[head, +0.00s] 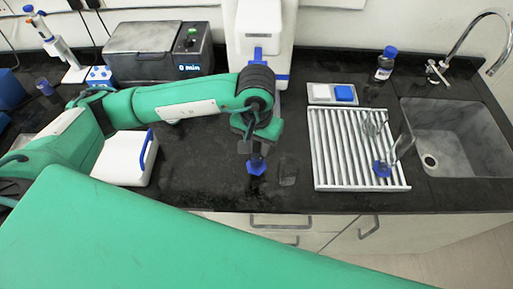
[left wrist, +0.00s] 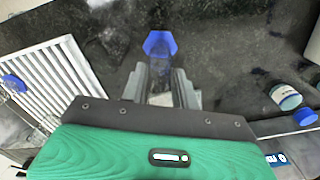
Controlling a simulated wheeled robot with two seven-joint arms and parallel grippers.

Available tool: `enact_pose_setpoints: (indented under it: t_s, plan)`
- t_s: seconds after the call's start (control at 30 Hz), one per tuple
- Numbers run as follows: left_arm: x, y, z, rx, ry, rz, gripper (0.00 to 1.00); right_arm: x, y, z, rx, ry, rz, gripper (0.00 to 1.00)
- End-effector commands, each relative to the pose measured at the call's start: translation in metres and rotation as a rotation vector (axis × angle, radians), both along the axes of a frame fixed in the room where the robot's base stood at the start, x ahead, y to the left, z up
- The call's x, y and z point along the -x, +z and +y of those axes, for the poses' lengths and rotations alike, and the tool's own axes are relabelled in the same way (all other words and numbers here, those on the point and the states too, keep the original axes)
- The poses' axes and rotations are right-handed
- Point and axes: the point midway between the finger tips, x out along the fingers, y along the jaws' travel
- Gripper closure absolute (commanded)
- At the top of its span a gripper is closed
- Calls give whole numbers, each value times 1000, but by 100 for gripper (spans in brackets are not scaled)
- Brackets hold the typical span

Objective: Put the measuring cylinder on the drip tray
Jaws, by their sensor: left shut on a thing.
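The measuring cylinder (head: 256,166) is clear with a blue six-sided foot. It hangs foot-down below my left gripper (head: 252,145), over the dark counter, left of the drip tray. I cannot tell whether its foot touches the counter. In the left wrist view the gripper (left wrist: 167,88) is shut on the clear body, and the blue foot (left wrist: 160,43) shows beyond the fingertips. The drip tray (head: 335,160) is white and ribbed. It also shows at the left of the left wrist view (left wrist: 55,70). My right gripper is not in view.
A glass piece with a blue foot (head: 382,168) and other clear glassware stand at the tray's right side. A sink (head: 455,140) lies right of the tray. A white box (head: 125,160) is at left.

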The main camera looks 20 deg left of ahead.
Motion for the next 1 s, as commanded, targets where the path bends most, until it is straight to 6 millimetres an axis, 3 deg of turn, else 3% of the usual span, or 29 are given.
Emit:
enact_pose_setpoints:
  t_s: [0.27,0.73,0.77,0.8,0.87,1.0]
  plan:
    - [1,-33,0,-1,1,4,100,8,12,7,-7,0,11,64]
    - [0,-41,0,-1,0,1,100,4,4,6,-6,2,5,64]
    - [1,-39,0,-1,0,2,63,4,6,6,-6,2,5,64]
    - [1,-39,0,-1,0,2,55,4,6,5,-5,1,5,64]
    - [1,-39,0,-1,0,2,47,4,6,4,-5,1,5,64]
    - [1,-39,0,-1,0,2,47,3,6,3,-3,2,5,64]
